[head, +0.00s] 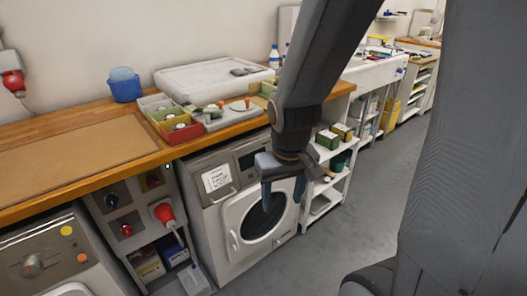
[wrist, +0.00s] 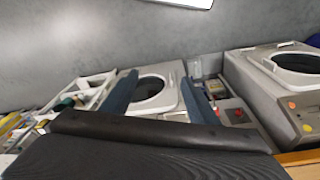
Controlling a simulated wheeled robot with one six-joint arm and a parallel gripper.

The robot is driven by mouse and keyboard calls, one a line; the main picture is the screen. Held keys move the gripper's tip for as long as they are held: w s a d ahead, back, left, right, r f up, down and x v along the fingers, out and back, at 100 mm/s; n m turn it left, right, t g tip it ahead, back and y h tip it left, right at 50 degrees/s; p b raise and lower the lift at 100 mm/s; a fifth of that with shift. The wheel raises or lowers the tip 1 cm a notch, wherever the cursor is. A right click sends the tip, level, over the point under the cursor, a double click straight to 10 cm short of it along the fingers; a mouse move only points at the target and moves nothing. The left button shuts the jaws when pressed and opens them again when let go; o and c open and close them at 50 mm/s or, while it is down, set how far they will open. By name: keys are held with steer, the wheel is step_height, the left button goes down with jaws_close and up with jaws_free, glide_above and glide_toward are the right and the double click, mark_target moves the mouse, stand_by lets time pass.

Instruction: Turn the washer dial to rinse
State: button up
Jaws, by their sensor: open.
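A grey machine with a large round dial (head: 32,264) on its front panel stands at the lower left of the head view, partly cut off. A yellow and an orange round mark sit beside the dial. A second front-loading machine (head: 205,215) with a white label, a dark display and a round door stands in the middle. No dial shows on it; my gripper and arm cover part of its panel. My gripper (head: 282,203) is open and empty, pointing down in front of that second machine, apart from the first dial. In the wrist view, its fingers (wrist: 158,78) frame a round door.
A wooden counter (head: 70,190) runs above the machines, with divided trays and a blue tub (head: 124,85). A panel with red and blue sockets (head: 125,205) stands between the machines. White shelves (head: 325,190) stand to the right. The grey floor in front is clear.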

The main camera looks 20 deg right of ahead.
steer(key=w+d+f+t+y+b, duration=0.1)
steer(key=w+d+f+t+b, duration=0.55)
steer(key=w, duration=0.55)
steer(key=w+d+f+n+t+y+b, duration=0.15)
steer(key=w+d+f+t+b, duration=0.35)
steer(key=w+d+b, duration=0.5)
steer(key=w+d+f+m+t+y+b, duration=0.15)
steer(key=w+d+f+t+b, duration=0.45)
steer(key=w, duration=0.7)
steer(key=w+f+n+g, duration=0.1)
steer(key=w, duration=0.6)
steer(key=shift+w+a+f+g, duration=0.2)
steer(key=shift+a+f+g, duration=0.1)
steer(key=shift+g, duration=0.05)
steer(key=shift+c, duration=0.2)
steer(key=shift+y, duration=0.3)
steer(key=c, duration=1)
